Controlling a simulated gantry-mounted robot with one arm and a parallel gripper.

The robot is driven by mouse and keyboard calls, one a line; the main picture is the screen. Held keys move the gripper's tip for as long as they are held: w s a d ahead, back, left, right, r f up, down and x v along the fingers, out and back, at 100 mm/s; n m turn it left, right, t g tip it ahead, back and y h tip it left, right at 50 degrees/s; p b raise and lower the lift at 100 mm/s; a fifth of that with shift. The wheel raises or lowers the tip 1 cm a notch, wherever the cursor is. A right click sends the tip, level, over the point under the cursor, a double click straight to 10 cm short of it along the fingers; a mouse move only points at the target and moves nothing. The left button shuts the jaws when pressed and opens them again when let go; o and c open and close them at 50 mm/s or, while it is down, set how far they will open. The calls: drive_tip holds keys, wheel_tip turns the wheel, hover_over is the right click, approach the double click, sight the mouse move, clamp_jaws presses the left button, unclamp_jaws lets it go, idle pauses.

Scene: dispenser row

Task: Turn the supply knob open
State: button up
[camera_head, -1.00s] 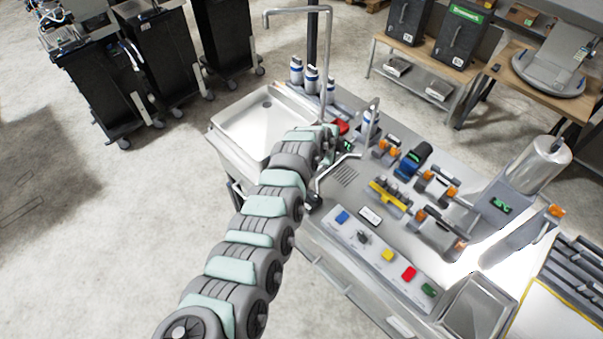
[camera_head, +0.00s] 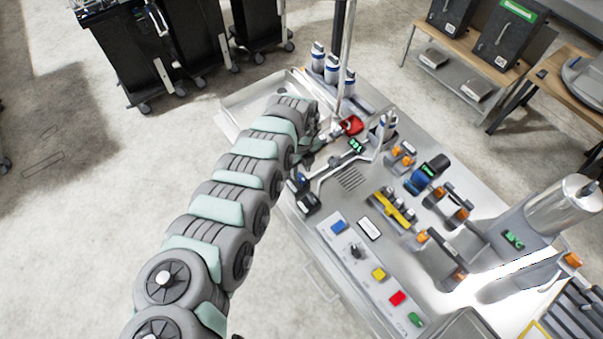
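A red knob-like part (camera_head: 351,125) stands at the foot of the tall metal pipe (camera_head: 346,60), beside the sink. I cannot read a label on it, so I cannot be sure that it is the supply knob. A small dark knob (camera_head: 355,251) also sits on the front button panel. My gripper (camera_head: 328,136) is at the end of my arm, just left of the red part and low over the counter. It is small and partly hidden by my wrist. I cannot tell whether it touches the red part or how its fingers stand.
The sink (camera_head: 240,100) lies behind my arm. A bent metal pipe (camera_head: 335,168) with dark fittings (camera_head: 308,203) is close to the gripper. White-and-blue bottles (camera_head: 332,68) stand at the back. Orange-handled valves (camera_head: 402,155) and a yellow manifold (camera_head: 393,208) are to the right.

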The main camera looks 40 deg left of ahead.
sight(301, 177)
drive_tip(key=shift+f, duration=1.95)
clamp_jaws()
